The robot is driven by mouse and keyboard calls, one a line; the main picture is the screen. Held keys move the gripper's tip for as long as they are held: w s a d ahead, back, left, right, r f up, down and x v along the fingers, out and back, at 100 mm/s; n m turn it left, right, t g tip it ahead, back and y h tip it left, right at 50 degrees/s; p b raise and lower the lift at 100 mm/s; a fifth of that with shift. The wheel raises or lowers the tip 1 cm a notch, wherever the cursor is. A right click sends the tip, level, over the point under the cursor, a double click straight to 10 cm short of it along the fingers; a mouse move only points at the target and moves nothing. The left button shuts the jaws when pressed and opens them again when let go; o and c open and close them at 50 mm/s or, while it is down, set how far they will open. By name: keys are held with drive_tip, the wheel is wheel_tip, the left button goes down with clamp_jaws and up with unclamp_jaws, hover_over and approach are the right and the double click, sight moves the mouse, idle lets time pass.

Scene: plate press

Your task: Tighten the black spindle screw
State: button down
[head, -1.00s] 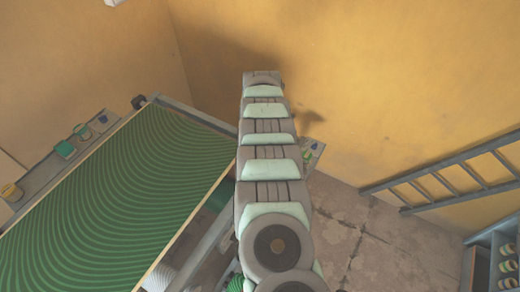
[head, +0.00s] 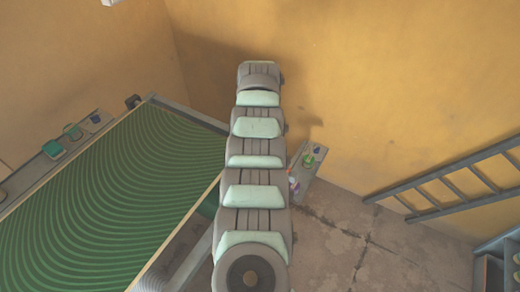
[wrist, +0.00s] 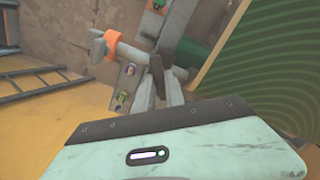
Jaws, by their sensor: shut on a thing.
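My gripper (wrist: 159,82) shows in the wrist view, its two pale fingers shut on a dark, narrow piece, which looks like part of the black spindle screw (wrist: 157,68). The rest of the screw is hidden or too small to make out. A grey bar with an orange band (wrist: 114,40) lies just beyond the fingers, to the left. In the head view my own arm covers the middle, and neither the gripper nor the screw can be seen.
A green ridged board (head: 110,190) fills the left of the head view. A ladder (head: 445,188) leans along the yellow wall. Bare floor (head: 345,235) shows between shelf and ladder.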

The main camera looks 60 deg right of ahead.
drive_tip(key=m+b, duration=0.1)
drive_tip(key=m, duration=0.2)
drive_tip(key=shift+f+m+b, duration=0.15)
drive_tip(key=shift+m+b, duration=0.85)
drive_tip(key=shift+m, duration=1.2)
drive_tip(key=c, duration=1.4)
unclamp_jaws()
wheel_tip(320, 180, up, 11)
